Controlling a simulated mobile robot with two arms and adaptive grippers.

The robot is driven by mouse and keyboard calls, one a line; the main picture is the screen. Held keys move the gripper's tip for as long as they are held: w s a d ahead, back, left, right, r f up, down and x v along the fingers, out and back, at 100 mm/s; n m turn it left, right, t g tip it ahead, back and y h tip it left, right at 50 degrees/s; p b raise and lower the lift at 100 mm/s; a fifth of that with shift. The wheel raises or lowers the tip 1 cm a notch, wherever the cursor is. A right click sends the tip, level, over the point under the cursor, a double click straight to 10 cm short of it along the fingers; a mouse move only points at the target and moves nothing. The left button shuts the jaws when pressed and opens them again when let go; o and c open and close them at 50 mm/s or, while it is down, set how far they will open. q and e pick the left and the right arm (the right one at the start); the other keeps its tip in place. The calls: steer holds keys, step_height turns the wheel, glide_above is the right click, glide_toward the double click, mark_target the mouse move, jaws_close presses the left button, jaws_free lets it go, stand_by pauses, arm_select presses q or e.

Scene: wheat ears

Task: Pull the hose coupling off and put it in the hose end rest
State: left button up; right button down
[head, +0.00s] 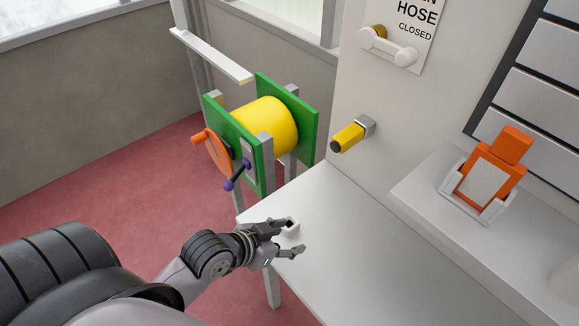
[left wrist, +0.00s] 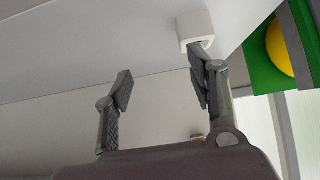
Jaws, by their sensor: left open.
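The hose coupling looks to be the yellow cylinder with a dark end (head: 347,139), sticking out from a grey square fitting (head: 367,124) on the white wall. My left gripper (head: 291,238) is open and empty, right beside this holder. In the left wrist view its fingers (left wrist: 162,88) are spread, one close to the holder; I cannot tell if they touch. My right gripper is not in view.
The white table (head: 350,255) is mostly bare. A labelled lever (head: 390,46) is above the coupling. An orange device (head: 492,163) sits on the right ledge.

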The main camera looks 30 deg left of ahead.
arm_select(q)
steer(key=w+r+t+h, duration=0.2)
steer(key=w+r+t, duration=0.2)
steer(key=r, duration=0.3)
steer(key=t, duration=0.3)
glide_toward(349, 132)
steer(key=shift+h, duration=0.4)
steer(key=p+x, duration=0.1)
steer(key=x, duration=0.1)
steer(key=p+x, duration=0.2)
steer(key=x, duration=0.1)
steer(key=p+x, duration=0.1)
steer(key=x, duration=0.2)
steer(key=shift+w+a+f+p, duration=0.15)
steer(key=shift+w+f+p, duration=0.05)
steer(key=shift+f+p, duration=0.2)
steer(key=shift+x, duration=0.8)
steer(key=shift+f, duration=0.1)
steer(key=shift+c, duration=0.6)
